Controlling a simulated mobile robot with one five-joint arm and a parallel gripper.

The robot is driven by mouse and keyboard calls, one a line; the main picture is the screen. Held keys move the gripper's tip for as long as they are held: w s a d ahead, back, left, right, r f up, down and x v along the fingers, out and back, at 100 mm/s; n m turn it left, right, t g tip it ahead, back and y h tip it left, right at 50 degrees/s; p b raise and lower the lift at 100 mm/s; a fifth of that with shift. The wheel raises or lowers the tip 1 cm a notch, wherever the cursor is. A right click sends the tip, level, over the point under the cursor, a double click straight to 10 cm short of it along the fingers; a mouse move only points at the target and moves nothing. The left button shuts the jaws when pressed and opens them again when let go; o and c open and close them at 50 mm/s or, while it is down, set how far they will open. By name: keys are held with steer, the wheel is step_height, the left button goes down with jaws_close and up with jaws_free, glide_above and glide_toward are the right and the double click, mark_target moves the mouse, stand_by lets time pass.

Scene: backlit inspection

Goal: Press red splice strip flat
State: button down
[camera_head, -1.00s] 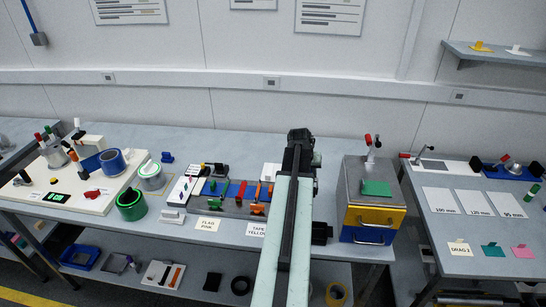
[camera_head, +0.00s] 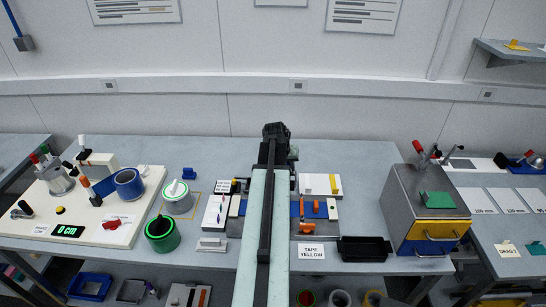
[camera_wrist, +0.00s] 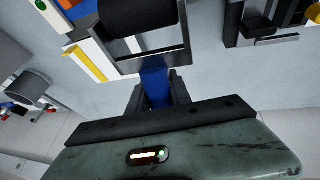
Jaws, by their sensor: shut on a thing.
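In the wrist view my gripper (camera_wrist: 158,82) is shut on the blue handle (camera_wrist: 154,94) of a hand roller. The roller's black drum (camera_wrist: 140,14) sits in a grey frame beyond the fingers. A blue splice bed (camera_wrist: 82,10) with an orange piece shows at the top edge, beside the drum. I cannot tell whether the drum touches anything. My arm covers the bed's middle. I cannot make out the red splice strip; it is probably hidden there.
A white block with a yellow strip (camera_head: 333,184) stands behind the bed. A black tray (camera_head: 364,249) and the TAPE YELLOW card (camera_head: 311,251) lie right of my arm. A grey drawer unit (camera_head: 422,197) stands further right. Tape rolls (camera_head: 162,233) stand left.

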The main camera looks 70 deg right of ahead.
steer(key=shift+w+d+r+h+p, duration=0.3)
steer(key=shift+r+p, duration=0.1)
steer(key=shift+r, duration=0.25)
steer(key=shift+w+d+r+h+p, duration=0.15)
steer(key=shift+w+r+h+p, duration=0.15)
steer(key=shift+r, duration=0.35)
steer(key=shift+f, duration=0.15)
steer(key=shift+f+b, duration=0.25)
steer(key=shift+b, duration=0.1)
step_height(320, 180, down, 7)
steer(key=b, duration=0.6)
steer(key=shift+s+b, duration=0.1)
steer(key=shift+b, duration=0.3)
steer(key=shift+f+b, duration=0.35)
steer(key=shift+b, duration=0.05)
steer(key=shift+s+a, duration=0.1)
steer(key=shift+s+a, duration=0.15)
steer(key=shift+a, duration=0.3)
steer(key=shift+a, duration=0.15)
